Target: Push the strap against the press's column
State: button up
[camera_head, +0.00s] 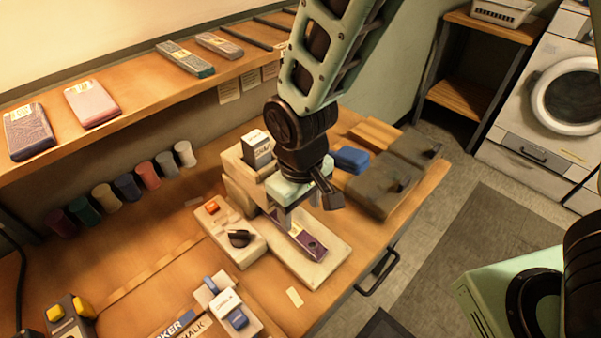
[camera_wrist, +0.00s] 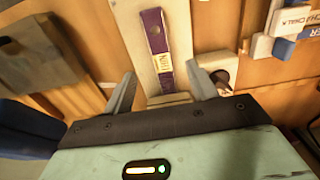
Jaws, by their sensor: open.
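A dark purple strap (camera_head: 312,244) with a pale label and a round stud lies flat on the cream base plate (camera_head: 330,262) of the press. The press's cream column (camera_head: 240,185) rises at the back of the plate, partly hidden by my arm. My gripper (camera_head: 296,213) points down over the strap's column end, its fingers open. In the wrist view the strap (camera_wrist: 157,40) runs lengthwise between the open fingers (camera_wrist: 162,90), with nothing gripped. Whether the strap's near end touches the column is hidden.
A cream box with a dark knob (camera_head: 239,238) stands left of the plate. Dark grey blocks (camera_head: 380,188) and a blue block (camera_head: 351,159) lie to its right.

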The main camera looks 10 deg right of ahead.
notch_tip(320, 180, up, 10)
jog(key=shift+f, duration=0.25)
dwell(0.4)
jog(key=s+d+r, duration=0.1)
jog(key=s+d, duration=0.2)
jog(key=s, duration=0.3)
jog(key=s+d+r+n, duration=0.1)
jog(key=s+d+r, duration=0.1)
jog(key=s+d, duration=0.2)
jog(key=shift+s+r+y, duration=0.25)
jog(key=shift+s+y, duration=0.05)
jog(key=shift+s, duration=0.7)
jog(key=shift+c, duration=0.3)
dwell(0.4)
